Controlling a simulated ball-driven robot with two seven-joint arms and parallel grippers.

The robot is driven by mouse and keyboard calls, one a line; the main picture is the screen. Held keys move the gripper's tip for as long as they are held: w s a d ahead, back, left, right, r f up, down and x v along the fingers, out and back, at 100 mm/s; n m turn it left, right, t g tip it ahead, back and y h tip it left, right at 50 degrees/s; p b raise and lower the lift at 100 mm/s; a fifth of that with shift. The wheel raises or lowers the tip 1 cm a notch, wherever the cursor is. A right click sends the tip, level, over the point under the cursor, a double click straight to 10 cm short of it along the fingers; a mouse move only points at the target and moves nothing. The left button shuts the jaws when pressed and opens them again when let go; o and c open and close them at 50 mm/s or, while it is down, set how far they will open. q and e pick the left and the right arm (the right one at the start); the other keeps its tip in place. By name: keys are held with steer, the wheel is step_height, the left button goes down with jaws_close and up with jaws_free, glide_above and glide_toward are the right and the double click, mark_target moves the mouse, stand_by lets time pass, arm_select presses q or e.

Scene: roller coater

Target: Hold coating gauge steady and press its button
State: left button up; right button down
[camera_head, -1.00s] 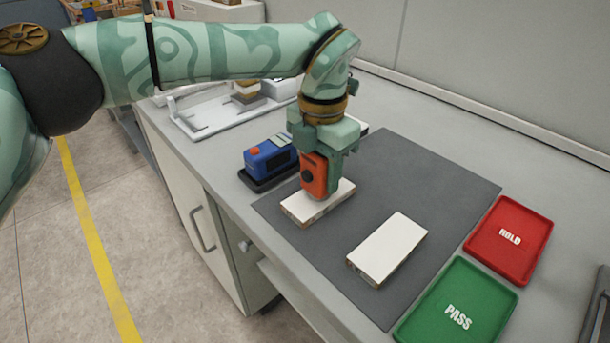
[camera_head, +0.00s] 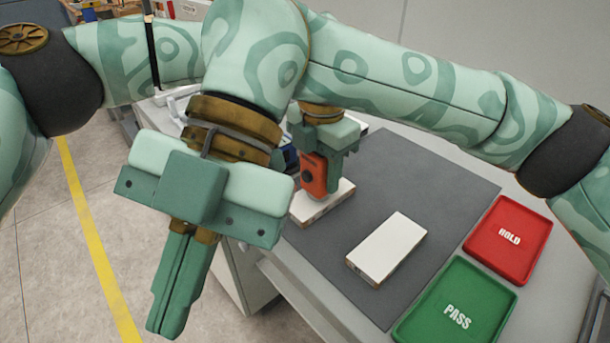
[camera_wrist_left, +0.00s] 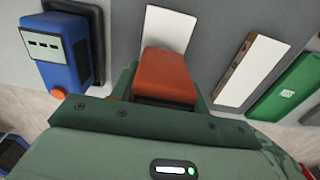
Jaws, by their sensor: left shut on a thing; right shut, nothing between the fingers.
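The coating gauge (camera_head: 314,174) is orange-red with a dark round button on its side. It stands upright on a white-topped panel (camera_head: 328,204). My left gripper (camera_head: 322,160) is shut on the gauge from above. In the left wrist view the orange gauge (camera_wrist_left: 166,76) sits between the fingers over the white panel (camera_wrist_left: 168,30). My right gripper (camera_head: 168,325) is shut and empty, pointing down in front of the bench edge, left of and nearer than the gauge. The gauge's foot on the panel is partly hard to make out.
A second white panel (camera_head: 388,247) lies on the grey mat (camera_head: 420,185). A red HOLD tray (camera_head: 508,240) and a green PASS tray (camera_head: 457,308) are at the right. A blue device (camera_wrist_left: 62,52) on a dark base is mostly hidden by my right arm in the head view.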

mark_target(307, 177)
steer(key=w+a+f+n+t+h, duration=0.1)
steer(key=w+a+f+n+t, duration=0.2)
steer(key=f+t, duration=0.45)
steer(key=w+a+f+n+t+h, duration=0.1)
steer(key=w+f+n+t+h, duration=0.25)
steer(key=f, duration=0.65)
steer(key=w+d+r+m+t+h, duration=0.2)
steer(key=w+r+m+t, duration=0.4)
steer(key=w, duration=0.3)
steer(key=shift+w+d+r+m+h, duration=0.3)
steer(key=shift+w+r+m+h, duration=0.15)
steer(key=shift+r+h, duration=0.25)
steer(key=shift+r, duration=0.1)
steer(key=shift+w+d, duration=3)
steer(key=shift+d, duration=0.15)
